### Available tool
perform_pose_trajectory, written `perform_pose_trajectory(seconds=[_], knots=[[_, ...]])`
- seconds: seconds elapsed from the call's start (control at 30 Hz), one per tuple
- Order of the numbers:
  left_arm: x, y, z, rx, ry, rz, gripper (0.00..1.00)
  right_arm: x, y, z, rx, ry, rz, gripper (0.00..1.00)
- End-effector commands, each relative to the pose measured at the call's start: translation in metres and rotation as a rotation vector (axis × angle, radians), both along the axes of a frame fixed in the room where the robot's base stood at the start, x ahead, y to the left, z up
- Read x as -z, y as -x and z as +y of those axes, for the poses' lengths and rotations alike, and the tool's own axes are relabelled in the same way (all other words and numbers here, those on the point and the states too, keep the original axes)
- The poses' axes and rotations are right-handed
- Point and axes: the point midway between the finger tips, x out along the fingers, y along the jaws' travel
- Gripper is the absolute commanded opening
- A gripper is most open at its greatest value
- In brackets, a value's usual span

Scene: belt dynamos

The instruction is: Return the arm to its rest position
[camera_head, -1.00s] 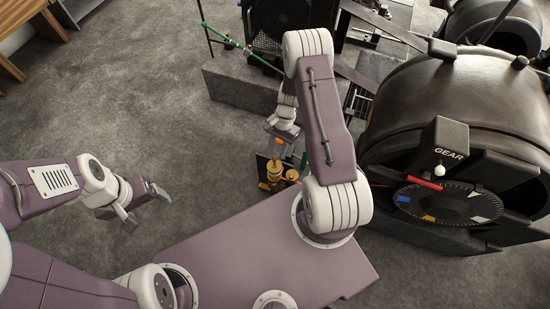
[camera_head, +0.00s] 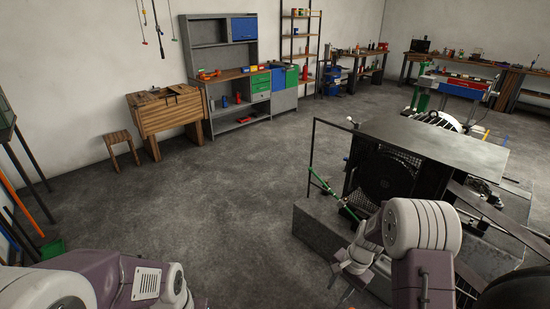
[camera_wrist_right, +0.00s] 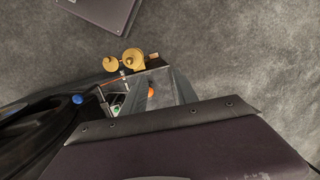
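My right arm comes up from the bottom right in the head view, with its purple link and white joints. Its right gripper (camera_head: 344,289) hangs low beside the dark machine, near the bottom edge. I cannot make out whether its fingers are apart or closed. In the right wrist view a small orange piece (camera_wrist_right: 151,92) shows among grey surfaces; whether it is held is unclear. My left arm shows at the bottom left of the head view. Its gripper is below the picture edge.
A dark machine with a round grille (camera_head: 385,175) and flat grey top stands close to the right arm. Brass cylinders (camera_wrist_right: 132,58) show in the right wrist view. The floor (camera_head: 200,210) at left is clear.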

Motion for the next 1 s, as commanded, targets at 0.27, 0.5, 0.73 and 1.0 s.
perform_pose_trajectory(seconds=[0.27,0.5,0.73,1.0], knots=[[0.0,0.0,0.0,0.0,0.0,0.0,0.81,-0.101,0.082,0.044,-0.493,0.14,-0.19,0.35],[0.0,0.0,0.0,0.0,0.0,0.0,0.81,-0.086,0.143,0.031,-0.812,0.198,-0.15,0.35],[0.0,0.0,0.0,0.0,0.0,0.0,0.81,-0.086,0.141,0.031,-0.834,0.199,-0.155,0.35],[0.0,0.0,0.0,0.0,0.0,0.0,0.81,-0.086,0.141,0.031,-0.834,0.199,-0.155,0.35]])
